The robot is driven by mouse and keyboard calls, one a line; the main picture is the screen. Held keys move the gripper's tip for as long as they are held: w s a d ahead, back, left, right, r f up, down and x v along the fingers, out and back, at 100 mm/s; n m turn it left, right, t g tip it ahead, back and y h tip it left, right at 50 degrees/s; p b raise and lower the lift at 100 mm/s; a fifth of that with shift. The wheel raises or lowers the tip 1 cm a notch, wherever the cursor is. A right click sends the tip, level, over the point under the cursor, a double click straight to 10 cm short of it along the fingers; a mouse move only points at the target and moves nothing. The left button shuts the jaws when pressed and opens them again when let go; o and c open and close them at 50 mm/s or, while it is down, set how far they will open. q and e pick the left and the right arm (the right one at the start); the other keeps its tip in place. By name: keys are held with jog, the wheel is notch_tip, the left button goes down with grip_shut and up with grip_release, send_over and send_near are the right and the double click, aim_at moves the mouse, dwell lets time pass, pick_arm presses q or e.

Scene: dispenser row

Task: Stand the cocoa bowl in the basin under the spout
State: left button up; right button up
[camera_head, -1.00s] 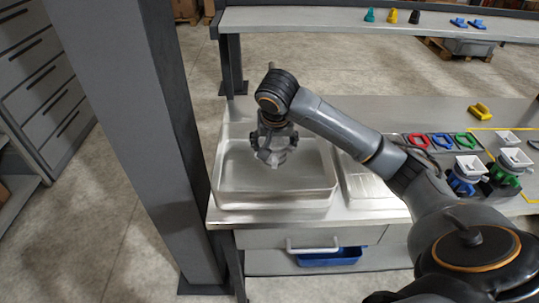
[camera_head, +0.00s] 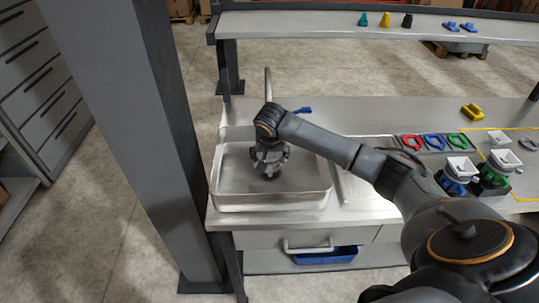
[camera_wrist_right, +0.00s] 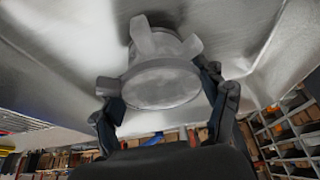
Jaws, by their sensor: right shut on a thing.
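The metal basin (camera_head: 232,206) is set in the left end of the counter. My right gripper (camera_head: 269,168) points down inside it, low between its walls. In the right wrist view the gripper (camera_wrist_right: 162,100) is shut on a grey bowl (camera_wrist_right: 160,84) with blunt lugs, one finger on each side. The basin's pale metal (camera_wrist_right: 60,70) fills the background there. In the head view the bowl is hidden by the gripper; I cannot tell whether it touches the basin floor. The spout's upright pipe (camera_head: 267,84) shows behind my wrist; its outlet is hidden. My left gripper is not in view.
A blue lever (camera_head: 303,110) sits behind my arm. A grey post (camera_head: 130,130) stands close left of the basin. Right are coloured rings (camera_head: 433,141) and blue and green dispensers (camera_head: 457,175). A shelf (camera_head: 340,27) crosses the back.

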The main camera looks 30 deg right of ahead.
aim_at(270, 167)
jog(key=shift+w+d+f+p, duration=0.3)
jog(key=shift+w+f+p, duration=0.1)
jog(key=shift+p, duration=0.05)
jog(key=shift+f, duration=0.2)
jog(key=o, duration=1.2)
jog(key=shift+f, duration=0.15)
jog(key=b+v, duration=0.1)
jog(key=v, duration=1.1)
jog(key=shift+b, duration=0.4)
